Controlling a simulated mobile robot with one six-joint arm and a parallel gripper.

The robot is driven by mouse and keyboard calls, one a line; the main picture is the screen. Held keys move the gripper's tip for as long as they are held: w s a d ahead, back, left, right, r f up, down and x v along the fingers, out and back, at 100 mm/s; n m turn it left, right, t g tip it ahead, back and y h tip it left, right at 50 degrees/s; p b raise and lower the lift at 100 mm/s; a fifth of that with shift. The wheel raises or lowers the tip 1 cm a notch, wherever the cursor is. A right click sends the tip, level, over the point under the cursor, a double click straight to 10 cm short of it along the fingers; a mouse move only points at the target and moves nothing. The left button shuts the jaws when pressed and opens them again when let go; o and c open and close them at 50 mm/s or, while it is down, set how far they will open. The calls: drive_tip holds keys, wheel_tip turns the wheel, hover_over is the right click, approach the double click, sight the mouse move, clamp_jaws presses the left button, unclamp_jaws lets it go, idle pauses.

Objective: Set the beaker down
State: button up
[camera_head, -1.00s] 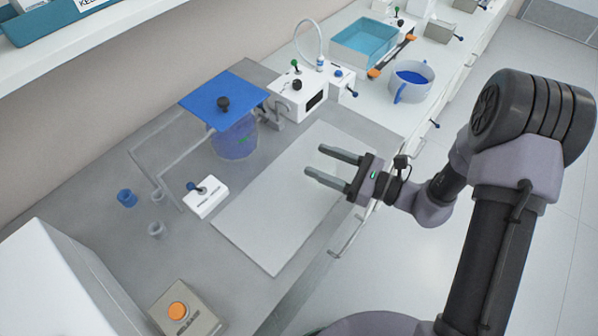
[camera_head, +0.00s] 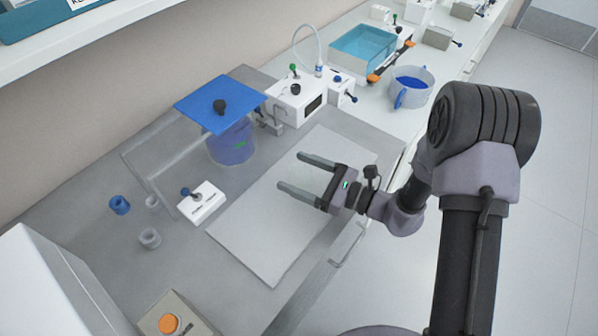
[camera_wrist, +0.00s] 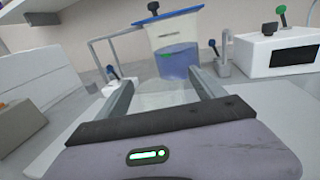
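A clear vessel holding blue liquid (camera_head: 231,148), which looks like the beaker, stands on the grey bench under a flat blue plate (camera_head: 215,98) with a black knob. In the wrist view the vessel (camera_wrist: 176,62) shows ahead, beyond the fingertips and apart from them. The plate hides its top in the head view. My gripper (camera_head: 290,172) is open with its fingers wide apart, above the pale mat (camera_head: 270,235). I see nothing held between the fingers, only a pale surface beyond them in the wrist view.
A white box with a blue knob (camera_head: 202,202) stands left of the mat. A white instrument with a dark display (camera_head: 297,98) stands behind. Small cups (camera_head: 150,238) and an orange button box (camera_head: 170,324) are at left. A blue-handled vessel (camera_head: 410,87) stands farther right. The mat is clear.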

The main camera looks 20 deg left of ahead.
drive_tip(key=shift+r, duration=0.2)
drive_tip(key=d+p, duration=0.1)
drive_tip(key=d, duration=0.3)
drive_tip(key=s+d, duration=0.1)
drive_tip(key=d, duration=0.3)
drive_tip(key=s+d+p, duration=0.1)
drive_tip(key=d, duration=0.2)
drive_tip(key=shift+s+d+p, duration=0.15)
drive_tip(key=shift+d+p, duration=0.2)
drive_tip(key=shift+d, duration=0.05)
drive_tip(key=s+r+n+g+h, duration=0.6)
drive_tip(key=s+r+n, duration=0.4)
drive_tip(key=s+r, duration=0.1)
drive_tip(key=s+d+r+n+t+h, duration=0.4)
drive_tip(key=d+r+t+h, duration=0.3)
drive_tip(key=d, duration=0.4)
drive_tip(key=n+t+h, duration=0.1)
drive_tip(key=h, duration=0.1)
drive_tip(key=shift+s+r+n+h, duration=0.2)
drive_tip(key=shift+r+n+h, duration=0.1)
drive_tip(key=shift+r+n, duration=0.1)
